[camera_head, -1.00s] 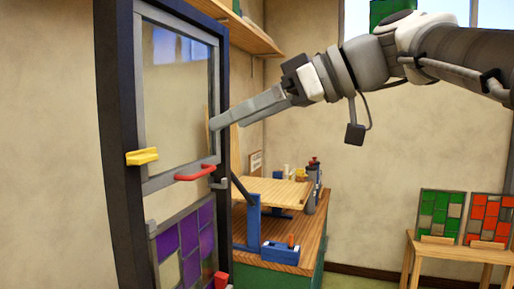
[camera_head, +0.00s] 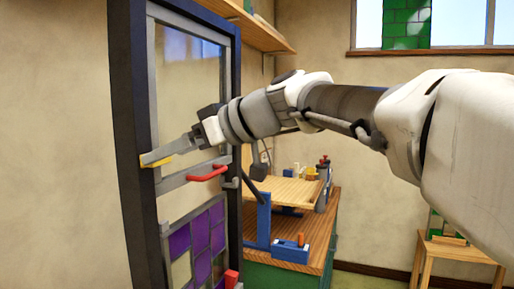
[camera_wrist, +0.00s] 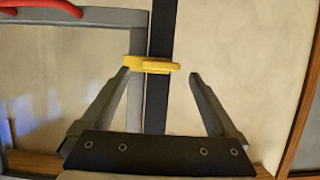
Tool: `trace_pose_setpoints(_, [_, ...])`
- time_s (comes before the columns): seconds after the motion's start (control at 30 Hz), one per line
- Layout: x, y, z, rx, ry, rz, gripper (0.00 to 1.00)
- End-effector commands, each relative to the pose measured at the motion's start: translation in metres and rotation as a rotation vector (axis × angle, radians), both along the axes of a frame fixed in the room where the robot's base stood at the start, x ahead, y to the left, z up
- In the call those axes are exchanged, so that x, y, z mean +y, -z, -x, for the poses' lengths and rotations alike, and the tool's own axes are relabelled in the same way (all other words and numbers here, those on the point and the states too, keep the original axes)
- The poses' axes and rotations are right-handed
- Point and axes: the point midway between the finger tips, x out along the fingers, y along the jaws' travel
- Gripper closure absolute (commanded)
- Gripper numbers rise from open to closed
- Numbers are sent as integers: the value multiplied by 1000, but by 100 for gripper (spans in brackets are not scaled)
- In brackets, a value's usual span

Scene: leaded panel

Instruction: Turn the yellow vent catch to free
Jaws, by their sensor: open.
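The yellow vent catch (camera_head: 156,163) is on the dark frame post at the left edge of the glazed vent, partly hidden behind my gripper in the head view. My gripper (camera_head: 148,160) reaches it from the right. In the wrist view the catch (camera_wrist: 152,65) lies across the dark post, between the fingertips of my open gripper (camera_wrist: 160,75). The left fingertip is very near the end of the catch; I cannot tell if it touches. A clear gap shows between the right fingertip and the catch.
A red handle (camera_head: 207,174) is on the vent's lower rail, just right of my gripper, and also shows in the wrist view (camera_wrist: 42,8). Below is a purple leaded panel (camera_head: 196,243). A workbench (camera_head: 292,262) stands to the right.

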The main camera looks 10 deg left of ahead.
Motion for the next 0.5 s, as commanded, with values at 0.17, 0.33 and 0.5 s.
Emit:
trace_pose_setpoints(0.17, [11, 5, -3, 1, -1, 1, 5])
trace_pose_setpoints(0.33, [12, 5, -3, 0, 0, 0, 5])
trace_pose_setpoints(0.5, [12, 5, -3, 0, 0, 0, 16])
